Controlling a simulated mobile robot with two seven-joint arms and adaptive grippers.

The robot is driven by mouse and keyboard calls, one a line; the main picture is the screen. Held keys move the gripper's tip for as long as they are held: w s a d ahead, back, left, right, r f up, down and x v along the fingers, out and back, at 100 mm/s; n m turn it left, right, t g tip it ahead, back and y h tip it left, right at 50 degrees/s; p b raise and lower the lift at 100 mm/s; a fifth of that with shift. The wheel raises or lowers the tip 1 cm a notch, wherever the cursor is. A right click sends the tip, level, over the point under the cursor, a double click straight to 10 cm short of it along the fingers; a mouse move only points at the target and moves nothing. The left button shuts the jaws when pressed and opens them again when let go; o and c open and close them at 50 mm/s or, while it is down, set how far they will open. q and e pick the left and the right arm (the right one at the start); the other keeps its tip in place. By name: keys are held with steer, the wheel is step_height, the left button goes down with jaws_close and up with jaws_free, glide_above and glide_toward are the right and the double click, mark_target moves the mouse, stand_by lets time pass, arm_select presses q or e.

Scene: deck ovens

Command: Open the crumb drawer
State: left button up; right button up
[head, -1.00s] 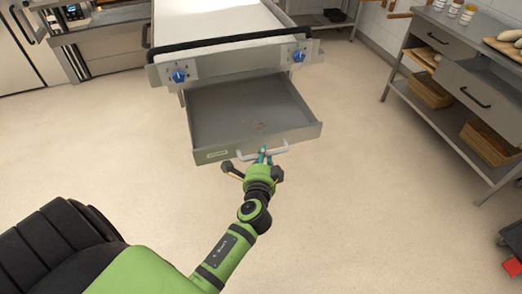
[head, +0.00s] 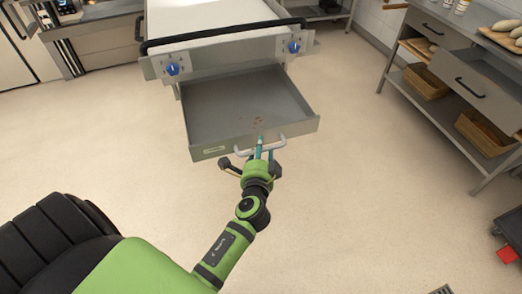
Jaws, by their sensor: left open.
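The crumb drawer (head: 215,112) is a shallow grey metal drawer, pulled well out below the machine with the blue knobs. A few brown crumbs lie on its floor. Its pale bar handle (head: 243,152) is on the front panel, beside a small green label. My left gripper (head: 263,146) is at the handle's right half, with its fingertips close to the bar and the drawer front. Its jaws are open; whether they touch the bar is hard to tell. My right gripper is out of the picture.
The machine (head: 225,45) above has a black front rail and two blue knobs. A grey workbench (head: 465,45) with drawers and wicker baskets stands at the right. A dark trolley with a red item (head: 507,255) is at the lower right edge. The floor between is clear.

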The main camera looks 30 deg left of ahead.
arm_select(q)
steer(key=v, duration=0.7)
steer(key=shift+s, duration=0.2)
steer(key=shift+d, duration=0.1)
steer(key=s+d+f+n+g+h, duration=0.15)
steer(key=s+f, duration=0.25)
steer(key=f, duration=0.6)
steer(key=s+d+f+g+h, duration=0.3)
steer(key=s+f, duration=0.1)
steer(key=f, duration=0.7)
steer(key=s+d+f+n+g+h, duration=0.15)
steer(key=s+f, duration=0.25)
steer(key=f, duration=0.6)
steer(key=s+a+f+n+g, duration=0.1)
steer(key=s+f, duration=0.3)
steer(key=s, duration=0.4)
steer(key=s+a+f+n+g, duration=0.1)
steer(key=s+f+n+g, duration=0.2)
steer(key=s, duration=0.5)
steer(key=s+a+f+n+g+h, duration=0.1)
steer(key=s+f+n+g, duration=0.1)
steer(key=s+f, duration=0.4)
steer(key=shift+s+a+g, duration=0.35)
steer(key=shift+s+g, duration=0.15)
steer(key=shift+s, duration=0.55)
